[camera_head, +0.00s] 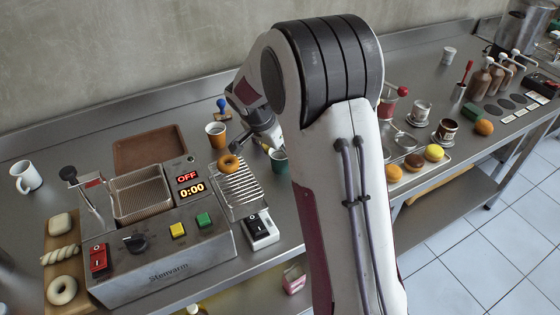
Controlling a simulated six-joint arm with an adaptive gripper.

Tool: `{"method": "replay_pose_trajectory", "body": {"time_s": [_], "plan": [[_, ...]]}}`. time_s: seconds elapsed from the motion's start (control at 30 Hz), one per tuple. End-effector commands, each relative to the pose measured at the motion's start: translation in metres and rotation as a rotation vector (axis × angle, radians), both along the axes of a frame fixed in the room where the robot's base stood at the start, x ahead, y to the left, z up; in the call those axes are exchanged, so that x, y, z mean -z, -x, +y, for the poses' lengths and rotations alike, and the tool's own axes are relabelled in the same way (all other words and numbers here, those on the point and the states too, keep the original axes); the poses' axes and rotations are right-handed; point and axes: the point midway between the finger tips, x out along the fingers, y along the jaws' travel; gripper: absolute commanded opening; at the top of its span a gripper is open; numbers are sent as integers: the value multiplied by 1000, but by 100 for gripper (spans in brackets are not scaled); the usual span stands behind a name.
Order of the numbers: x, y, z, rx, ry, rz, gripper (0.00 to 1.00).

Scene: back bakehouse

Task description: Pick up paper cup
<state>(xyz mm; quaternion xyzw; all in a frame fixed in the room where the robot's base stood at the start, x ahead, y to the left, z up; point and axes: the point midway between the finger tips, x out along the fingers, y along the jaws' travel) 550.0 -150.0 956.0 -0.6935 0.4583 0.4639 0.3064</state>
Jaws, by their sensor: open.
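Either looks like a paper cup; I cannot tell which one is meant. My gripper (270,146) is open, with its fingers pointing down just above and beside the green cup. My arm hides part of the gripper, so I cannot tell whether it touches that cup. The orange cup is apart from it on the left.
A wire rack (240,190) with a doughnut (229,163) lies in front of the cups. The fryer (165,250) stands at front left, with a brown tray (150,148) behind it. A blue-topped stamp (222,108) is behind the orange cup. A white mug (25,177) stands far left.

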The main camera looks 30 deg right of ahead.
Motion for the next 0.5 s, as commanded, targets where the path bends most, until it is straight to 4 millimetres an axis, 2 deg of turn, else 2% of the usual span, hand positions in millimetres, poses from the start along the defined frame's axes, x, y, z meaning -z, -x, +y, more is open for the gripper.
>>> {"method": "replay_pose_trajectory", "body": {"time_s": [0.4,0.43,0.5], "plan": [[0,0,0,0,1,-1,59],[0,0,0,0,1,-1,56],[-1,0,0,0,1,-1,40]]}}
